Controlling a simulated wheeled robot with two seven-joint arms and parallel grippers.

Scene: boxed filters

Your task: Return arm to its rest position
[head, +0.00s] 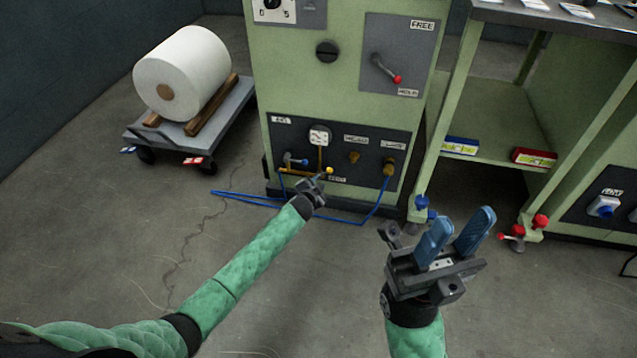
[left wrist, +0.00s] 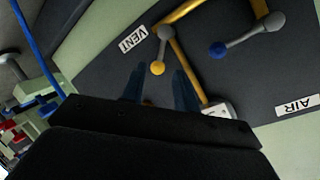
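My left arm reaches forward to the lower panel of the green cabinet, with its gripper (head: 314,187) just in front of the vent lever (head: 329,170). In the left wrist view the two dark blue fingers of the left gripper (left wrist: 158,88) stand apart. The yellow-knobbed vent lever (left wrist: 157,67) shows beyond and between their tips; I cannot tell whether they touch it. My right gripper (head: 456,236) is held up over the floor at the lower right, its blue fingers spread and nothing between them.
The green cabinet (head: 345,95) carries the air lever (left wrist: 243,40) beside the vent lever. A blue hose (head: 345,220) lies on the floor below. A cart (head: 240,102) with a white roll (head: 195,70) stands left. A green bench (head: 590,95) at right holds a blue box (head: 459,146) and red box (head: 535,156).

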